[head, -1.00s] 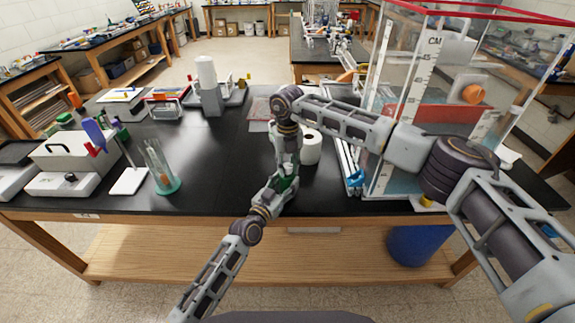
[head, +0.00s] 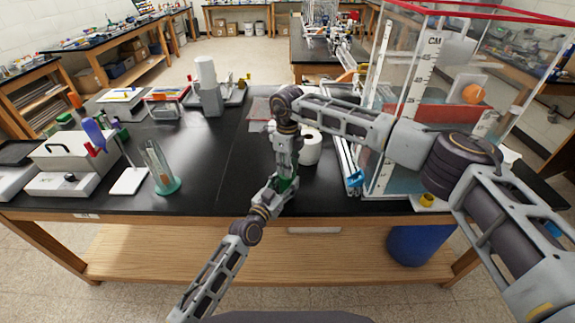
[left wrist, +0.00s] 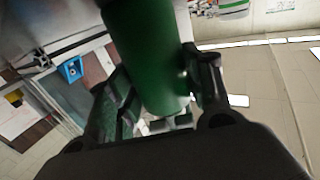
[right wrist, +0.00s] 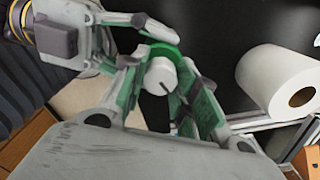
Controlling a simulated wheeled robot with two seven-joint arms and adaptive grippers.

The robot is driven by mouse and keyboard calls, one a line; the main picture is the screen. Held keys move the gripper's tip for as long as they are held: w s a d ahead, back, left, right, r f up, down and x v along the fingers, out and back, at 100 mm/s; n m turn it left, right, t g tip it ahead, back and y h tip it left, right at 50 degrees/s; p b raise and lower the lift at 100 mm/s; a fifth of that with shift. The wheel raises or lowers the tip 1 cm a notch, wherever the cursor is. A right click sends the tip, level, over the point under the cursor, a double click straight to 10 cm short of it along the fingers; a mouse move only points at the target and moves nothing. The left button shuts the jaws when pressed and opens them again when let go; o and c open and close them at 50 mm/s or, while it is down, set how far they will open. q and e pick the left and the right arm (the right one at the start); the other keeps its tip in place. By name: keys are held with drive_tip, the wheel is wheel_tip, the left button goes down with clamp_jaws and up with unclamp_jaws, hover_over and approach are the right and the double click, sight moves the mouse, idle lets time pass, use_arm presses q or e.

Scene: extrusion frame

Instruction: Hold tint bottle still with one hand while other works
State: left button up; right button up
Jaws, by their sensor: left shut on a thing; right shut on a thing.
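A green tint bottle (left wrist: 145,50) fills the middle of the left wrist view, between the fingers of my left gripper (left wrist: 158,100), which is shut on it. In the head view the bottle (head: 284,184) is a small green patch near the table's front edge, mostly hidden by both grippers. The right wrist view shows its white cap (right wrist: 160,74) between the green-padded fingers of my right gripper (right wrist: 165,88), which is shut on the cap from above. In the head view the left arm reaches in from below and the right arm comes down over the bottle.
A white paper roll (head: 311,147) stands just right of the grippers. A tall clear tank (head: 400,110) with a red rim is further right. A glass cylinder (head: 160,168) with a teal base stands left. Black tabletop between is clear.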

use_arm(q)
drive_tip(key=shift+a, duration=0.1)
use_arm(e)
drive_tip(key=n, duration=0.6)
drive_tip(key=shift+d, duration=0.1)
drive_tip(key=shift+w+n, duration=0.15)
drive_tip(key=shift+n, duration=2.75)
drive_tip(key=shift+d, duration=0.1)
drive_tip(key=o, duration=1)
drive_tip(key=shift+o, duration=0.2)
drive_tip(key=shift+r, duration=0.1)
wheel_tip(320, 180, up, 12)
